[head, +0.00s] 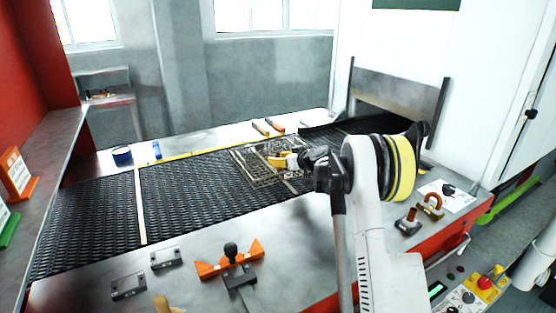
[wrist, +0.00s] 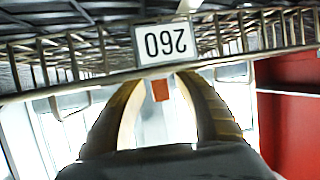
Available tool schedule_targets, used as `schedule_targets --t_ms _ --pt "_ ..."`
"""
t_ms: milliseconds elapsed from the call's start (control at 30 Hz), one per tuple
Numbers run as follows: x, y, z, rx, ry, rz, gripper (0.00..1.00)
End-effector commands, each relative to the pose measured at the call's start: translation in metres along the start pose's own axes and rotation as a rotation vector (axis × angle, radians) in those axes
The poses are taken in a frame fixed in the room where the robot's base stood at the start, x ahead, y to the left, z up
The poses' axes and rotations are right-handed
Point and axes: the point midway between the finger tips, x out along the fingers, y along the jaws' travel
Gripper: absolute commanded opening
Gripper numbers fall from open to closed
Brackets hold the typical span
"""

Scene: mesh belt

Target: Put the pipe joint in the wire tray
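The wire tray (head: 250,176) is a flat metal wire basket lying on the black mesh belt. My gripper (head: 279,161), with yellow fingers, is low at the tray's right part in the head view. In the wrist view its fingers (wrist: 162,78) run up behind the tray's wire rim (wrist: 95,84) and a white label reading 260, upside down. A curved copper-brown piece (head: 432,205), possibly the pipe joint, lies on the table at right.
An orange fixture with a black knob (head: 231,252) and two grey blocks (head: 128,286) are on the near table. A brown-and-grey piece (head: 407,222) lies beside the copper one. Blue tape (head: 122,155) and orange-handled tools (head: 267,127) lie along the far edge.

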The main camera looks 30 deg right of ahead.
Motion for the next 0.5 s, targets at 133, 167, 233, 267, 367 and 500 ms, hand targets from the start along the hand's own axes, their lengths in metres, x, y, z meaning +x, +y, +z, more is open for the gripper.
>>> schedule_targets --t_ms 133,167,233,267,367,500 --pt "-0.010 0.001 -0.004 0.000 0.000 0.001 0.37" --pt "-0.015 0.001 -0.005 0.000 0.000 0.001 0.37" --pt "-0.030 0.001 -0.005 0.001 0.000 0.003 0.37" --pt "-0.037 0.001 -0.006 0.001 0.000 0.003 0.37" --pt "-0.060 0.001 -0.006 0.001 0.000 0.002 0.37" --pt "-0.090 0.001 -0.005 0.001 0.000 0.002 0.37"
